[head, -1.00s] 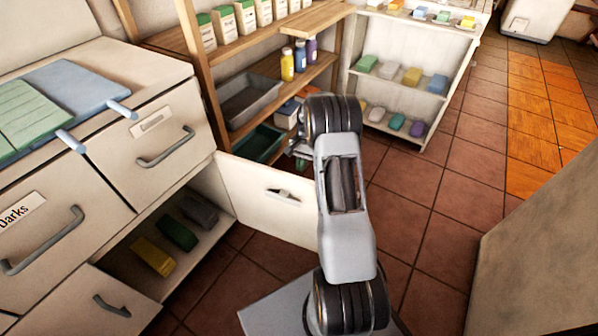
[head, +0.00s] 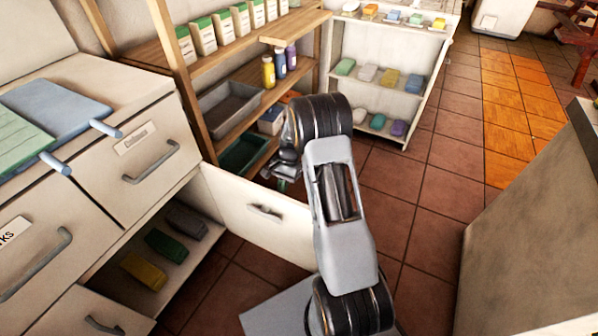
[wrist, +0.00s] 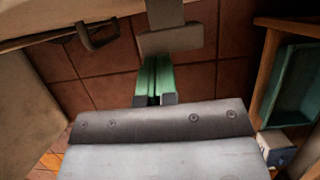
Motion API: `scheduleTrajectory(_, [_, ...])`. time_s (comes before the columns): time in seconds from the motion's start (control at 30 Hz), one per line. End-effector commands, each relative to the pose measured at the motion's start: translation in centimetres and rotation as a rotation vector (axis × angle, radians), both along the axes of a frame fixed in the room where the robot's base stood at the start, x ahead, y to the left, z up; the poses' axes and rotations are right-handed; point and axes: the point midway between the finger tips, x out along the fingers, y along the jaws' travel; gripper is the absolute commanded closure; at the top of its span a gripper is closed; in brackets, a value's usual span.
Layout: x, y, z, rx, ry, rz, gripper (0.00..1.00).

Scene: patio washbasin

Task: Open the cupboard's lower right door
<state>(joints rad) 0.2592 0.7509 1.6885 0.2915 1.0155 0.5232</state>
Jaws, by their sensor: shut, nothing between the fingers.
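The cupboard's lower right door (head: 235,205) stands swung out from the cupboard front, wide open, with a small grey fitting (head: 264,211) on the face toward me. The compartment behind it is exposed. My gripper (head: 285,170) is at the far side of the door, near its top edge, partly hidden by my wrist. In the wrist view its green fingers (wrist: 155,75) are together and empty, above the floor. A pale panel with a grey bar handle (wrist: 98,40) lies at upper left there, apart from the fingers; it appears to be the door's other face.
Yellow, green and grey blocks lie in the open compartment (head: 135,245). A wooden shelf rack (head: 185,110) with a green bin (head: 245,155) stands close behind my gripper. A pale counter (head: 535,230) stands at right. Tiled floor (head: 420,190) between is clear.

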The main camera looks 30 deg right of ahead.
Motion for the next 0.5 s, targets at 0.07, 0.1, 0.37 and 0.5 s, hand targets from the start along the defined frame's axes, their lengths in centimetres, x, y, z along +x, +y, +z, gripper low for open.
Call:
scheduleTrajectory(0.07, [-0.17,1.20,0.18,0.000,0.000,-0.009,1.00])
scheduleTrajectory(0.1, [-0.23,1.34,0.10,-0.001,0.001,-0.014,1.00])
scheduleTrajectory(0.37, [-0.28,0.74,-0.05,-0.001,0.000,-0.028,1.00])
scheduleTrajectory(0.5, [-0.28,0.62,0.07,-0.001,-0.001,-0.029,1.00])
